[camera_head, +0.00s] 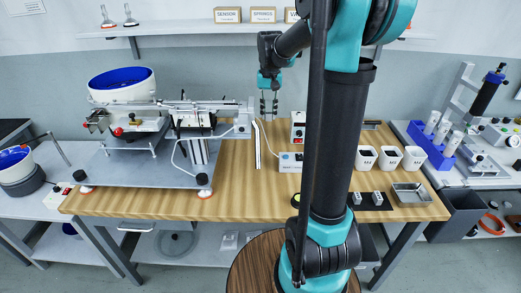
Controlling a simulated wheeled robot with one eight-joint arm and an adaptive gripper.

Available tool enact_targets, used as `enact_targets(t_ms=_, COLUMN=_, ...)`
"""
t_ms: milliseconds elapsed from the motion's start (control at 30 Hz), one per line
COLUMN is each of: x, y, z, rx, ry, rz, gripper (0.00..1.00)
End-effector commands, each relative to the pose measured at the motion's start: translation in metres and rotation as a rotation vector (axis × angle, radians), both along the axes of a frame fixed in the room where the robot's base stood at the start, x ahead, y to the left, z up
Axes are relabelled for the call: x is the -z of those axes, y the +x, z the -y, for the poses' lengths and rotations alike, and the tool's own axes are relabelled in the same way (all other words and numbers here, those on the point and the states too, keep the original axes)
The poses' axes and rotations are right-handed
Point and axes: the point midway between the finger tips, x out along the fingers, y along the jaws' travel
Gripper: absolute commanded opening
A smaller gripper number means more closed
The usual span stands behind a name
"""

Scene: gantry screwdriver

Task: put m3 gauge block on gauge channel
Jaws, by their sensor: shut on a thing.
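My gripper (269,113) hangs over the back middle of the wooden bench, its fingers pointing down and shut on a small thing. That thing is too small to make out clearly; I take it to be the m3 gauge block. A narrow pale strip (257,146), seemingly the gauge channel, lies on the bench below and a little left of my gripper. My gripper is above it and apart from it. Two small grey blocks (357,198) (377,198) sit on a dark mat at the right front; I cannot read any marking on them.
A feeder machine with a blue-lined bowl (122,79) fills the bench's left. White cups (390,158) and a metal tray (411,193) are at the right. My arm hides part of the bench (240,205).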

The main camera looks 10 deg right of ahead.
Motion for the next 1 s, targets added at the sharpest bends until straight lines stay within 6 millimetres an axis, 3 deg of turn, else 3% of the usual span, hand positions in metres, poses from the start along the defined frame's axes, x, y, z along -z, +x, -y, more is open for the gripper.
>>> enact_targets(t_ms=600, x=0.138, y=0.0, z=0.0, rx=0.001, ry=0.0, rz=0.0, gripper=0.0)
enact_targets(t_ms=1000, x=0.181, y=0.0, z=0.0, rx=0.001, ry=0.0, rz=0.0, gripper=0.0)
